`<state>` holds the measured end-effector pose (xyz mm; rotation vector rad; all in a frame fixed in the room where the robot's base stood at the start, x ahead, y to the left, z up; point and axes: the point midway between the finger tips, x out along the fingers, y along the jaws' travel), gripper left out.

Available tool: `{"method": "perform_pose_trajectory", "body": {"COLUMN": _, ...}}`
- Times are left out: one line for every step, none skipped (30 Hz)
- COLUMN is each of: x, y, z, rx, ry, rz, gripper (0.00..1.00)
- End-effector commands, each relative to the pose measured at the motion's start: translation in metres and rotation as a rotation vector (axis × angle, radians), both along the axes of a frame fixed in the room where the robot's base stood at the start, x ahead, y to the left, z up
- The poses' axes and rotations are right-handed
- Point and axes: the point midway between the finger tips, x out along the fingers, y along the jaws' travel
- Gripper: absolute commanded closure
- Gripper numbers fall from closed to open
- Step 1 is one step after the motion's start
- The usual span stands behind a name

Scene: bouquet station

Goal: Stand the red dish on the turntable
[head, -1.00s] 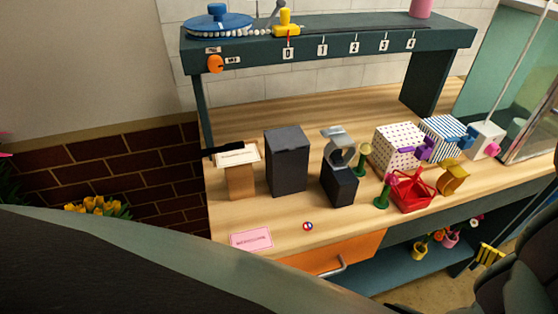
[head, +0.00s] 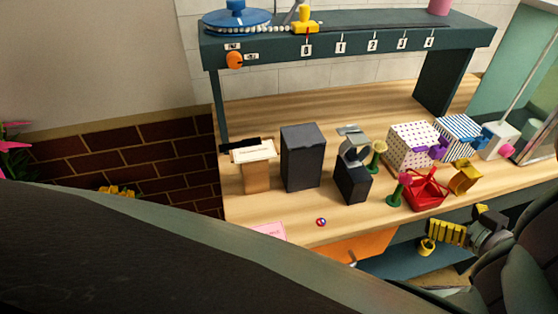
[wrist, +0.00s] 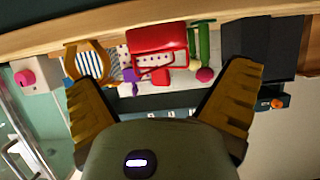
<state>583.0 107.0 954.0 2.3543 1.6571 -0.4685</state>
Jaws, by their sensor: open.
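The red dish (head: 427,194) stands near the front edge of the bench, right of the black stand. It also shows in the wrist view (wrist: 157,38), at the top centre between my fingers. The turntable (head: 250,18) looks like a blue disc with a knob, on the left end of the raised shelf. My gripper (head: 462,220) is open and empty, in front of the bench edge and below right of the red dish. In the wrist view my gripper (wrist: 160,85) has its yellow fingers spread wide, apart from the dish.
Green stands with round bases (head: 397,190) are close to the dish's left side. A yellow curved piece (head: 465,178) is at its right. Dotted (head: 410,145) and striped (head: 458,138) boxes stand behind. A dark box (head: 302,158) is farther left. The bench's front left is mostly clear.

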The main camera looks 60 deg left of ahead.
Motion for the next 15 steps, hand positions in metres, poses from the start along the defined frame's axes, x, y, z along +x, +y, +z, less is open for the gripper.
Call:
{"method": "perform_pose_trajectory", "body": {"x": 0.001, "y": 0.008, "z": 0.0, "rx": 0.003, "ry": 0.003, "rz": 0.007, "gripper": 0.0}}
{"method": "perform_pose_trajectory", "body": {"x": 0.002, "y": 0.01, "z": -0.001, "rx": 0.004, "ry": 0.001, "rz": 0.008, "gripper": 0.0}}
{"method": "perform_pose_trajectory", "body": {"x": 0.004, "y": 0.014, "z": -0.002, "rx": 0.003, "ry": 0.0, "rz": 0.008, "gripper": 0.0}}
{"method": "perform_pose_trajectory", "body": {"x": 0.005, "y": 0.016, "z": -0.003, "rx": 0.003, "ry": 0.0, "rz": 0.007, "gripper": 0.0}}
{"method": "perform_pose_trajectory", "body": {"x": 0.006, "y": 0.018, "z": -0.005, "rx": 0.002, "ry": 0.0, "rz": 0.005, "gripper": 0.0}}
{"method": "perform_pose_trajectory", "body": {"x": 0.007, "y": 0.02, "z": -0.006, "rx": 0.002, "ry": 0.0, "rz": 0.005, "gripper": 0.0}}
{"method": "perform_pose_trajectory", "body": {"x": 0.007, "y": 0.021, "z": -0.007, "rx": 0.001, "ry": 0.001, "rz": 0.006, "gripper": 0.0}}
{"method": "perform_pose_trajectory", "body": {"x": 0.007, "y": 0.022, "z": -0.008, "rx": 0.001, "ry": 0.0, "rz": 0.006, "gripper": 0.0}}
{"method": "perform_pose_trajectory", "body": {"x": 0.007, "y": 0.023, "z": -0.009, "rx": 0.0, "ry": 0.0, "rz": 0.006, "gripper": 0.0}}
{"method": "perform_pose_trajectory", "body": {"x": 0.008, "y": 0.024, "z": -0.009, "rx": 0.0, "ry": -0.001, "rz": 0.006, "gripper": 0.0}}
{"method": "perform_pose_trajectory", "body": {"x": 0.008, "y": 0.024, "z": -0.009, "rx": 0.0, "ry": -0.001, "rz": 0.006, "gripper": 0.0}}
{"method": "perform_pose_trajectory", "body": {"x": 0.008, "y": 0.025, "z": -0.009, "rx": 0.0, "ry": -0.001, "rz": 0.006, "gripper": 0.0}}
{"method": "perform_pose_trajectory", "body": {"x": 0.009, "y": 0.026, "z": -0.009, "rx": 0.0, "ry": -0.001, "rz": 0.006, "gripper": 0.0}}
{"method": "perform_pose_trajectory", "body": {"x": 0.009, "y": 0.027, "z": -0.009, "rx": 0.0, "ry": 0.0, "rz": 0.005, "gripper": 0.0}}
{"method": "perform_pose_trajectory", "body": {"x": 0.011, "y": 0.028, "z": -0.009, "rx": 0.0, "ry": -0.001, "rz": 0.005, "gripper": 0.0}}
